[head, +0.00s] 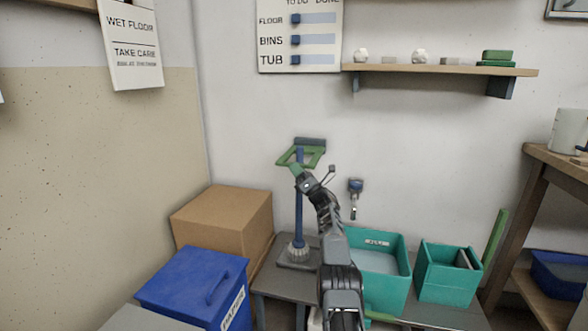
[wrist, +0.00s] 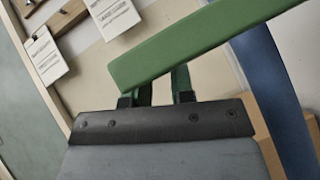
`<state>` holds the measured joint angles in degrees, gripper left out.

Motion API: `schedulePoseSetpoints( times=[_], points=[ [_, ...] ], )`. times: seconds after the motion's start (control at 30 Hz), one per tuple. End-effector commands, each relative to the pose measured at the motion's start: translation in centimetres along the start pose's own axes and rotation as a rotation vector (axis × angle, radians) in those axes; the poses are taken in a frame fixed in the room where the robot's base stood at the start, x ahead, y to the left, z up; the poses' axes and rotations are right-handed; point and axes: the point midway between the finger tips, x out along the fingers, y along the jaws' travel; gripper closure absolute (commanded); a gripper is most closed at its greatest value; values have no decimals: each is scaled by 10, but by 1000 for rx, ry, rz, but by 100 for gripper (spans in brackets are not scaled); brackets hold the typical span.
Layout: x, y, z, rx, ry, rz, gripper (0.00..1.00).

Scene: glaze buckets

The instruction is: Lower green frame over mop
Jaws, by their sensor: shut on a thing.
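The mop (head: 298,215) stands upright, with a blue pole and a pale ribbed part at its foot on a dark base. My gripper (head: 303,178) is shut on the green frame (head: 316,158) near the top of the pole. Blue shows within the frame's outline, but I cannot tell for sure whether the frame is around the pole or in front of it. In the wrist view a green bar of the frame (wrist: 190,48) crosses above my gripper (wrist: 158,98), and the blue pole (wrist: 270,90) passes behind it at right.
The mop's base is on a low grey table (head: 282,285). A cardboard box (head: 225,218) and a blue lidded bin (head: 190,285) are at left. A teal tub (head: 392,292) and a smaller teal box (head: 445,287) are at right. A wall shelf (head: 440,70) is above right.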

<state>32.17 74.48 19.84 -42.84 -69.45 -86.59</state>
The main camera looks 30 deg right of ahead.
Motion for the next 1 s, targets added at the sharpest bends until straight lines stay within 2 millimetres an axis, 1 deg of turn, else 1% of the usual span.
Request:
schedulePoseSetpoints(
  times=[0.03, 0.3, 0.33, 0.5, 0.57, 0.8, 1.0],
  points=[
    [-5, -6, -1, 9, -1, -20, 100],
    [-5, -7, -1, 9, -1, -21, 100],
    [-5, -7, -1, 10, -1, -21, 76],
    [-4, -5, -1, 8, -1, -17, 60],
    [-3, -4, -2, 7, -1, -15, 55],
    [-1, -2, -3, 6, 1, -8, 55],
    [-9, -3, -2, 5, 1, -7, 55]
  ],
)
